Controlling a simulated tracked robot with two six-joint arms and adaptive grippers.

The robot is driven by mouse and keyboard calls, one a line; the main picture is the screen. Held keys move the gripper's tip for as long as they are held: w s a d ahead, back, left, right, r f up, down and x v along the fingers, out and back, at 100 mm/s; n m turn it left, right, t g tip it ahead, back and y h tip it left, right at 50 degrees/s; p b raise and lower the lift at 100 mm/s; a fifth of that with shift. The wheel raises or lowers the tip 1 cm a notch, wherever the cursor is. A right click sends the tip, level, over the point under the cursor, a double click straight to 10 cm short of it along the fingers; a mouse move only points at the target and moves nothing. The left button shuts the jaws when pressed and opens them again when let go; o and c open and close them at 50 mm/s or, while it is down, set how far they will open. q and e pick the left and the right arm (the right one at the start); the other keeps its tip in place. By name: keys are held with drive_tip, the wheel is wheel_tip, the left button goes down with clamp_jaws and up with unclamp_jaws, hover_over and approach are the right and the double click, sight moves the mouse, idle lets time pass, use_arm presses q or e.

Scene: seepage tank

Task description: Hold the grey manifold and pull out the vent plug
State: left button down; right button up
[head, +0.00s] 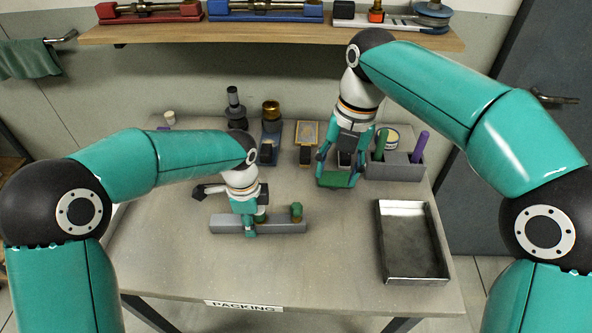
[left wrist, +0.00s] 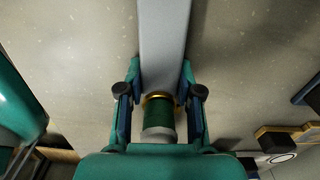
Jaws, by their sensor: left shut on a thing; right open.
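The grey manifold (head: 280,227) is a long block lying across the middle of the table. Two green-topped fittings stand on it: one (head: 296,212) near its right end, and one (head: 261,214) beside my left gripper. I cannot tell which is the vent plug. My left gripper (head: 249,229) is shut on the manifold left of its right-end fitting. In the left wrist view its fingers flank the grey bar (left wrist: 163,40), with a green fitting with a gold ring (left wrist: 159,117) between them. My right gripper (head: 339,176) is open and empty, towards the back of the table.
An empty metal tray (head: 441,262) lies at the right. A grey holder (head: 397,171) with green and purple upright items stands behind it. Several small fittings, including a brass-topped one (head: 271,112), line the back. A wooden shelf (head: 280,33) hangs above. The table's front is clear.

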sight(297, 207)
drive_tip(key=a+n+h, duration=0.1)
drive_tip(key=a+n, duration=0.2)
drive_tip(key=a, duration=0.5)
drive_tip(key=f, duration=1.2)
drive_tip(key=shift+s+d+f, duration=0.1)
drive_tip(key=shift+s+d, duration=0.1)
drive_tip(key=shift+s, duration=0.05)
drive_tip(key=c, duration=1)
drive_tip(key=o, duration=1)
